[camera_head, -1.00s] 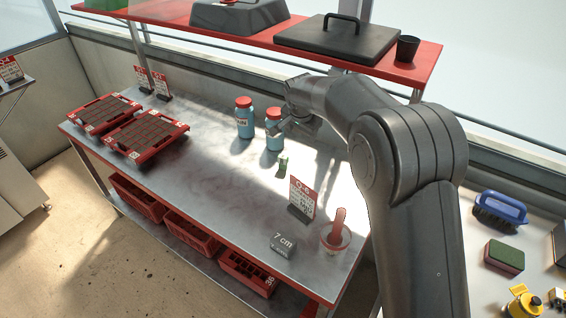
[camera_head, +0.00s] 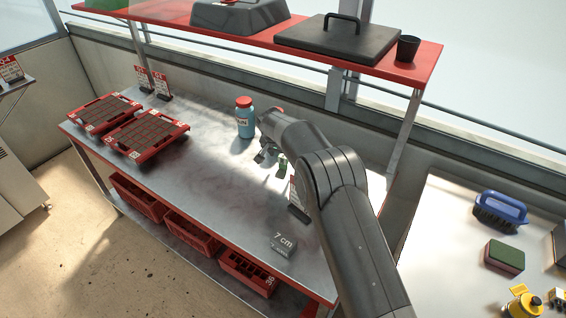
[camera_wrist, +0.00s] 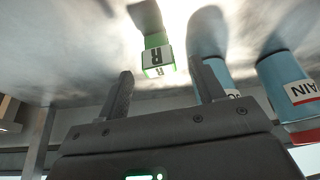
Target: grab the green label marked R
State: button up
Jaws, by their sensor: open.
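The green label (camera_wrist: 153,42) shows in the wrist view as a small green block with a white face marked R. It stands on the metal bench top, ahead of my fingertips and roughly centred between them. My gripper (camera_wrist: 161,68) is open, one finger to each side, with nothing held. In the head view my gripper (camera_head: 271,159) hangs low over the bench, beside the label's place, and partly hides the label.
Two blue bottles stand close to the right finger in the wrist view, the nearer (camera_wrist: 214,75) and the farther (camera_wrist: 290,85). A red-lidded bottle (camera_head: 245,122) shows in the head view.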

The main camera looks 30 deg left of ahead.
aim_at(283, 157)
jog(key=x, duration=0.5)
jog(key=c, duration=1.1)
